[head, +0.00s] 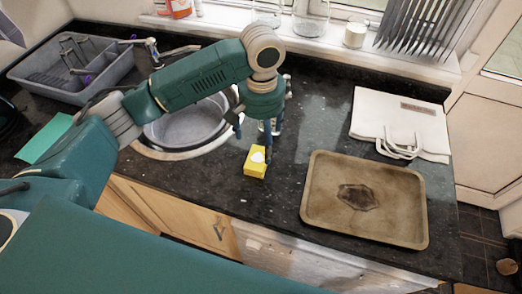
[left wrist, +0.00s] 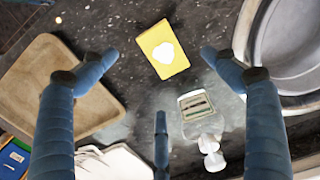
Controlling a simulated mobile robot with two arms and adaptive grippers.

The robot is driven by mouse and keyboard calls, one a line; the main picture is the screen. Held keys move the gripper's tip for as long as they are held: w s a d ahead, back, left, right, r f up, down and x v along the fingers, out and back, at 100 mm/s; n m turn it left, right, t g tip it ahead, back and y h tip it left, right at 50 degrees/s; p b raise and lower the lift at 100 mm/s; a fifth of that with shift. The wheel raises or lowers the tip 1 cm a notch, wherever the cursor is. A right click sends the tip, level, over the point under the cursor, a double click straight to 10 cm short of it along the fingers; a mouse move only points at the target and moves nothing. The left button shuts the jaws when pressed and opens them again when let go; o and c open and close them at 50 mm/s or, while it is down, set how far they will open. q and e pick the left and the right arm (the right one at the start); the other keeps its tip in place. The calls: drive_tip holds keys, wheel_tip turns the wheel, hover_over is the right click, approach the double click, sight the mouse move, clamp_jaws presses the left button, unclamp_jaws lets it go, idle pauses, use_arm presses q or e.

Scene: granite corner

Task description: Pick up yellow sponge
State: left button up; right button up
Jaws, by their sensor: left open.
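The yellow sponge (head: 255,162) with a white patch on top lies on the dark granite counter, between the sink and the brown tray. In the left wrist view the sponge (left wrist: 163,50) lies between and beyond the spread fingers. My left gripper (head: 254,146) is open and empty, pointing down above the counter just behind the sponge. The left wrist view shows my left gripper's blue fingers (left wrist: 160,58) well apart. My right gripper is not in view.
A brown tray (head: 318,205) lies right of the sponge, with a white bag (head: 380,112) behind it. The round sink bowl (head: 185,128) is at left, near a grey basin (head: 40,75). The counter's front edge is close to the sponge.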

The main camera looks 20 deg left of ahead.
sight(262, 158)
use_arm(q)
drive_tip(key=f, duration=0.2)
drive_tip(key=s+f, duration=0.1)
drive_tip(key=f, duration=0.1)
drive_tip(key=shift+p, duration=0.4)
drive_tip(key=shift+w+f, duration=0.1)
drive_tip(key=shift+f, duration=0.15)
wheel_tip(262, 158, down, 5)
drive_tip(key=shift+w+r+p, duration=0.15)
drive_tip(key=shift+r+p, duration=0.05)
drive_tip(key=shift+p, duration=0.95)
drive_tip(key=shift+f, duration=0.15)
drive_tip(key=c, duration=1.1)
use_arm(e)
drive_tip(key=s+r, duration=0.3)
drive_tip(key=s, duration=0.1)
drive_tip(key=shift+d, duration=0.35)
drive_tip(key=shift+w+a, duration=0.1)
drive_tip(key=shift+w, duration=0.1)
